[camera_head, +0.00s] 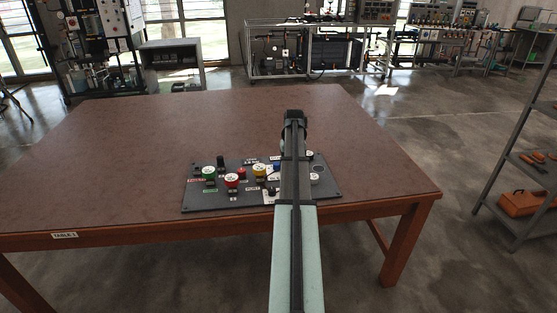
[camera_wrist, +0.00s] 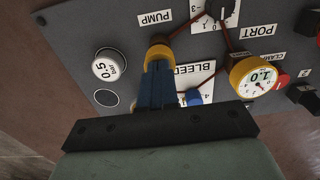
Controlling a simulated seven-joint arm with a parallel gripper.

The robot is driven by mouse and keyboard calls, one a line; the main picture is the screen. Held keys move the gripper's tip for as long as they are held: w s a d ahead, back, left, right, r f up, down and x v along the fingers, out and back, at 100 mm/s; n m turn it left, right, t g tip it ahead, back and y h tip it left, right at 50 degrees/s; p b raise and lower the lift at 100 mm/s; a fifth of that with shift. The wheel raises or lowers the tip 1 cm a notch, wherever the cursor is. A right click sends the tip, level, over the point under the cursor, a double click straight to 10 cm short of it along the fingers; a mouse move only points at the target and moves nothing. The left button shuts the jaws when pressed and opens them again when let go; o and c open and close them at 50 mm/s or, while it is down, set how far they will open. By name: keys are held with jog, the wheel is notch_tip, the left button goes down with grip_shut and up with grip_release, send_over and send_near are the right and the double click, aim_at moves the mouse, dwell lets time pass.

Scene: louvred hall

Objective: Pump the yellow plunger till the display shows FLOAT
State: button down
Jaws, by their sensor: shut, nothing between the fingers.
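The yellow plunger (camera_wrist: 158,47) stands beside the PUMP label in the wrist view. My gripper (camera_wrist: 157,66) is shut, with its blue fingers' tips over the plunger's near side; I cannot tell whether they touch it. A round white face (camera_wrist: 109,65) reading 0.5 BAR sits left of the plunger, above a dark round spot (camera_wrist: 106,98). I see no FLOAT reading on it. In the head view the dark panel (camera_head: 210,199) lies on the table, and my arm hides its plunger area.
Green (camera_head: 208,173) and red (camera_head: 232,180) fittings sit on the panel's left. The brown table (camera_head: 130,150) is otherwise clear.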

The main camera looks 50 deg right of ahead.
jog(key=shift+f, duration=0.8)
jog(key=shift+r, duration=0.85)
jog(key=shift+f, duration=0.65)
dwell(0.6)
jog(key=shift+r, duration=0.65)
jog(key=shift+f, duration=0.3)
dwell(0.8)
jog(key=shift+r, duration=3.3)
